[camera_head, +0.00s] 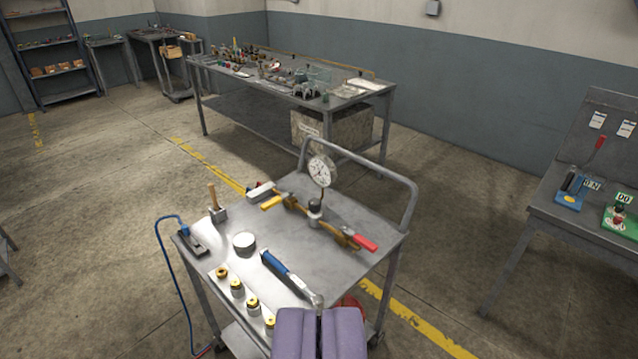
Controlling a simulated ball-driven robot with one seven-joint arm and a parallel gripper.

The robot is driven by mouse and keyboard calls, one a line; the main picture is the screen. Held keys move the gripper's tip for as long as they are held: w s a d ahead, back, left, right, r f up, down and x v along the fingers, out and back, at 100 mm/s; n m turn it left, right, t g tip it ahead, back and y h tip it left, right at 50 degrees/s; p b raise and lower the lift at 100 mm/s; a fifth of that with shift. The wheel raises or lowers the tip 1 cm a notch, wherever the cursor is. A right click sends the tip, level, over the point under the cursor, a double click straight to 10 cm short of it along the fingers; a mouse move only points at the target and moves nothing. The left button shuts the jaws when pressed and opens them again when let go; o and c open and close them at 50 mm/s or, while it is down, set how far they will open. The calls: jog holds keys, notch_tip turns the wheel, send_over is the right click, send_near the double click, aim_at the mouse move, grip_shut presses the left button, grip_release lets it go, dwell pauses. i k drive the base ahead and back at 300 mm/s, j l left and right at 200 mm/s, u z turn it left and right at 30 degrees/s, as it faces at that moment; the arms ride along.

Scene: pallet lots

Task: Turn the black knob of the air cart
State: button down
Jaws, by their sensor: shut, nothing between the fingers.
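The air cart (335,262) is a grey metal trolley with a looped handle at its far right side. A brass pipe (294,207) lies across its top, with a yellow lever (271,203) at the left end and a red lever (365,243) at the right. A small black knob (315,204) appears to sit at the middle of the pipe, just below a round white dial gauge (321,171). My gripper (319,312) is at the bottom of the picture, shut and empty. It is apart from the knob, on the near side, and covers the cart's near corner.
A blue-handled wrench (286,272) lies between my gripper and the pipe. Several brass fittings (237,288), a white round cap (244,242) and a wooden-handled tool (215,203) stand left. A blue hose (167,272) hangs down. A workbench (540,215) stands right; floor between is clear.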

aim_at(314, 205)
jog(key=i+l+u, duration=0.1)
jog(key=i+l, duration=0.4)
jog(key=i, duration=0.35)
jog(key=i+l+u, duration=0.1)
jog(key=i+l, duration=0.5)
jog(key=i, duration=0.2)
jog(key=i+l, duration=0.65)
jog(key=i, duration=0.15)
jog(key=j+u, duration=0.05)
